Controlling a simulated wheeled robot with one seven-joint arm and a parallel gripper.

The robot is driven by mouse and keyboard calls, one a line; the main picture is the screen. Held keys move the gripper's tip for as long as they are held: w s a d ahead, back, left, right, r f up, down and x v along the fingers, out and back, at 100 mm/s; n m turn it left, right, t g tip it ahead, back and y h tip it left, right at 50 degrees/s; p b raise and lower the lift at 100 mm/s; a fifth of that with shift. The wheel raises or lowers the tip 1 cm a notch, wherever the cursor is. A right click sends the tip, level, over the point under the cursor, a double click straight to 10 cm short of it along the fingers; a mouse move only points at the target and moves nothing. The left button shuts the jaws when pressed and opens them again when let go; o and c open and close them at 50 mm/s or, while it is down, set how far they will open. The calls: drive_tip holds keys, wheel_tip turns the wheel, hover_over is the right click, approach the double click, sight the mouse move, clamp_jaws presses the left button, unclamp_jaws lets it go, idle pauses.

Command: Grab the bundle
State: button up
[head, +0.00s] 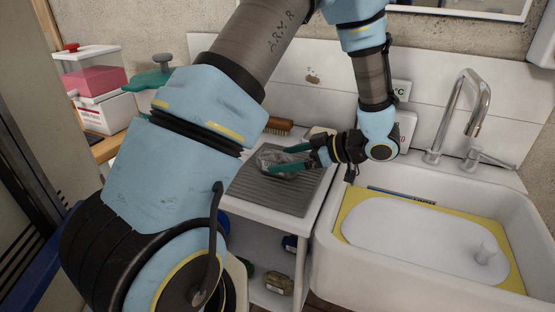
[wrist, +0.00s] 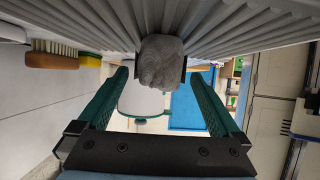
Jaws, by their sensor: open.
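The bundle (head: 267,157) is a grey, lumpy wad on the ridged grey drainboard (head: 272,195) left of the sink. In the wrist view the bundle (wrist: 160,58) is a rounded grey lump against the ridges, near the centre top. My gripper (head: 280,159) is open, with its green fingers reaching left over the drainboard around the bundle. In the wrist view my gripper (wrist: 160,74) has one finger on each side, and the bundle shows centred between the tips. Whether the fingers touch it I cannot tell. In the head view the fingers partly cover the bundle.
A wooden brush (head: 279,126) lies behind the drainboard; in the wrist view a yellow sponge (wrist: 90,60) is beside it. The white sink (head: 340,262), with a yellow mat, white board and chrome tap (head: 470,110), is at right. Bottles stand on the shelf below.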

sight(277, 160)
drive_tip(key=shift+x, duration=1.55)
drive_tip(key=shift+r, duration=0.1)
drive_tip(key=shift+c, duration=0.2)
drive_tip(key=c, duration=1.5)
